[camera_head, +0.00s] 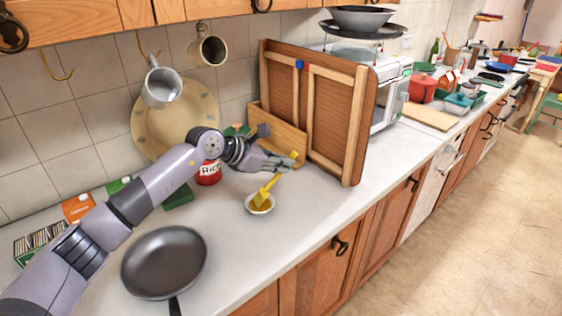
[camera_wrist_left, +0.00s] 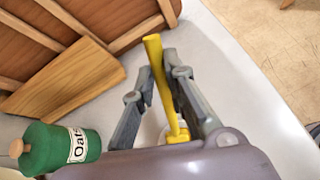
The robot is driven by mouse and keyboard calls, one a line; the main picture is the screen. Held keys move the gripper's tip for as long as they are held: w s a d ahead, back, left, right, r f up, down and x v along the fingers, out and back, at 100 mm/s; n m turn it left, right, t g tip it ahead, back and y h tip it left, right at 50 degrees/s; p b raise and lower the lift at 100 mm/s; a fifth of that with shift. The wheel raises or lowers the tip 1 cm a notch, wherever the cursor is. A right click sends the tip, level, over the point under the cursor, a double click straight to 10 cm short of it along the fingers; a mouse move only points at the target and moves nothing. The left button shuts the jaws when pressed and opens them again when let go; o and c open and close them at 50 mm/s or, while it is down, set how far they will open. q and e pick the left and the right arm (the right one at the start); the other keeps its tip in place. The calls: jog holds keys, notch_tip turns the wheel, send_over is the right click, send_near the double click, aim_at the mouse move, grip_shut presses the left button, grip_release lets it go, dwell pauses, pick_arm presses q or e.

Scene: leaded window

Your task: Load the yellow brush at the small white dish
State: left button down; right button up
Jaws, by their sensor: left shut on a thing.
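My left gripper (camera_head: 284,164) is shut on the yellow brush (camera_head: 266,188), which slants down from the fingers. The brush's lower end is at the small white dish (camera_head: 248,206), inside its rim as seen from the head; whether it touches the bottom I cannot tell. Something yellow-brown shows in the dish. In the left wrist view the brush (camera_wrist_left: 158,75) runs between the two fingers (camera_wrist_left: 155,98), and the dish is mostly hidden behind them. My right gripper is in neither view.
A wooden-framed brown panel (camera_head: 337,118) leans at the wall behind the gripper. A red tin (camera_head: 208,174) stands left of the dish, and a dark frying pan (camera_head: 164,262) lies in front. A green oats jar (camera_wrist_left: 62,147) shows in the wrist view. The counter right of the dish is clear.

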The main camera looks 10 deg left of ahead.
pick_arm(q)
jog(key=shift+r+p, duration=1.65)
jog(key=shift+r, duration=1.8)
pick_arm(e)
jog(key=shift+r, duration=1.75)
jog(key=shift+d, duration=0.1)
